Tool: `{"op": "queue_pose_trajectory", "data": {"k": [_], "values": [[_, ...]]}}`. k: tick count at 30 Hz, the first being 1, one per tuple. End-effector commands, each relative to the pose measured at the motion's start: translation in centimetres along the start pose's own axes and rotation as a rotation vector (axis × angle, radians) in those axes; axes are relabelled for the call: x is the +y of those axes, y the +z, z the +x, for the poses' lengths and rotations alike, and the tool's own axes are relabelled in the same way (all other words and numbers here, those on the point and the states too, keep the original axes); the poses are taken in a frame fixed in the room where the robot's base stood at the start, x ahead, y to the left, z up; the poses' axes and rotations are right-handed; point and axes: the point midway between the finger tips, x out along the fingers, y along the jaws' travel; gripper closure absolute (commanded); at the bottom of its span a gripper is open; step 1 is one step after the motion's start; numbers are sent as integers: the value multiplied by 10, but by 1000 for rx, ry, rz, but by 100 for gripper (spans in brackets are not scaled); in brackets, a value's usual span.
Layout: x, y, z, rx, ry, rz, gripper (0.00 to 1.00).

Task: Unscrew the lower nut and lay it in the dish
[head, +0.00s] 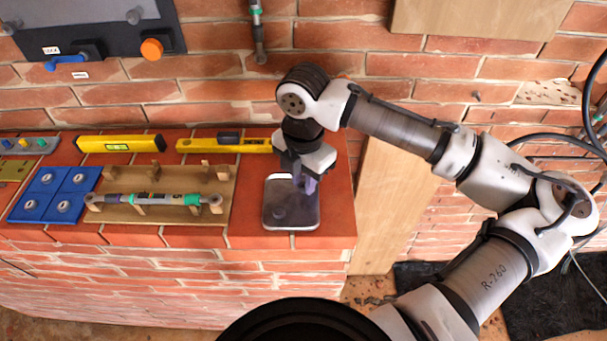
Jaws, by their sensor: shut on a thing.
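The dish (303,219) is a shallow grey tray with rounded corners and a pale rim. It lies near the right end of the brick ledge. My gripper (308,188) points down over the dish's upper part, with its fingers close together. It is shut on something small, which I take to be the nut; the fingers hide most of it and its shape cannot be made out. A dark round patch shows in the dish, left of the fingers; I cannot tell whether it is a shadow. I cannot make out which fitting is the lower nut's stud.
Left of the dish, a wooden rack (225,182) holds a torque wrench (160,199). Blue trays (46,205) with round metal pieces lie further left. A grey panel (110,38) carries an orange knob (152,49) and a blue lever (66,61).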

Motion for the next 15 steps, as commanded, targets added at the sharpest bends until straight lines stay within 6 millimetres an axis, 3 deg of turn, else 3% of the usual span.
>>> {"op": "queue_pose_trajectory", "data": {"k": [7,8,9,13,15], "values": [[0,0,0,0,0,0,93],[0,0,0,0,0,0,74],[0,0,0,0,0,0,69],[0,0,0,0,0,0,53],[0,0,0,0,-2,0,53]]}}
